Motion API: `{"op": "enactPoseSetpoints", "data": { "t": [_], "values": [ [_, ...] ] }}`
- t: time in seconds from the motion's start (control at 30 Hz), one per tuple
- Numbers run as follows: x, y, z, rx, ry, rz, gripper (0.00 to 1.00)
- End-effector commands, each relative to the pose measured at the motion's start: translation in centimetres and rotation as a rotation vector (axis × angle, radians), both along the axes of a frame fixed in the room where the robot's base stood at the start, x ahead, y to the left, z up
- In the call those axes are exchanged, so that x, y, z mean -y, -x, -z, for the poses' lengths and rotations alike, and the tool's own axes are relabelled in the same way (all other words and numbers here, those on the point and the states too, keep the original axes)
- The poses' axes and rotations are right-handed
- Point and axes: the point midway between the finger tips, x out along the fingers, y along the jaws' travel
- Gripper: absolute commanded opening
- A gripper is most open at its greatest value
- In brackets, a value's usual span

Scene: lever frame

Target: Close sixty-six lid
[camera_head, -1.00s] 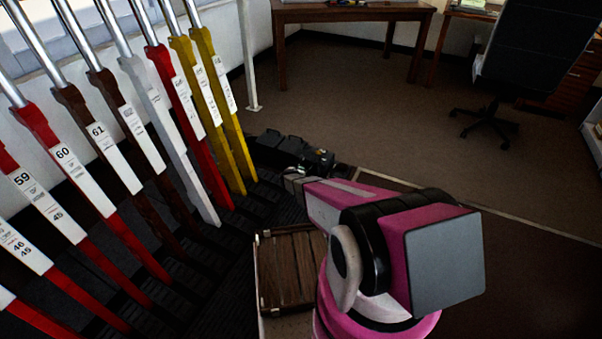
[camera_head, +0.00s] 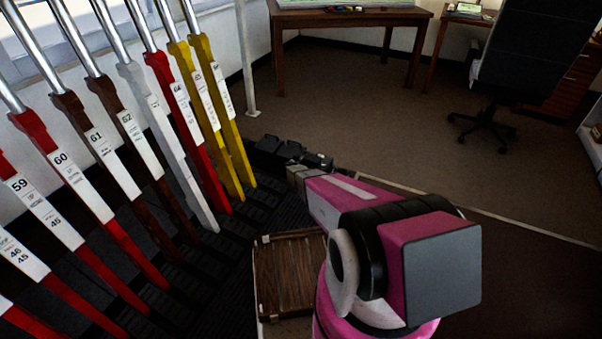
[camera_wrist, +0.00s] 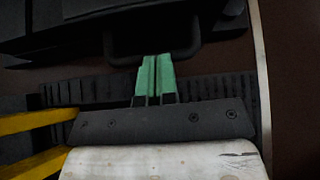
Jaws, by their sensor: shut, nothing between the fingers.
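Several black boxes (camera_head: 283,149) stand on the floor at the far end of the lever row. I cannot read a number on any of them, so I cannot tell which is sixty-six. In the wrist view a dark box or lid (camera_wrist: 60,22) fills the top, with a dark U-shaped handle (camera_wrist: 192,50) at its near side. My gripper (camera_wrist: 156,58) shows there with its green fingers together and empty. Its tips overlap the handle's bar in the picture; I cannot tell whether they touch. In the head view my arm hides the fingers.
Numbered levers, among them a yellow one (camera_head: 225,95) and a grey one (camera_head: 170,140), stand left of my arm. A slatted wooden box (camera_head: 290,275) lies just left of my arm. A desk (camera_head: 350,18) and a chair (camera_head: 510,70) stand beyond open floor.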

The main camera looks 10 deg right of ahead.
Motion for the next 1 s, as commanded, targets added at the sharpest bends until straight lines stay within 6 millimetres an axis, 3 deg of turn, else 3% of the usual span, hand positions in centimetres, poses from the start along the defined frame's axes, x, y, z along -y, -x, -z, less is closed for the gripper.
{"op": "enactPoseSetpoints", "data": {
  "t": [1.0],
  "values": [
    [3.0,-4.1,-3.3,-0.033,-0.025,0.003,0.0]
  ]
}}
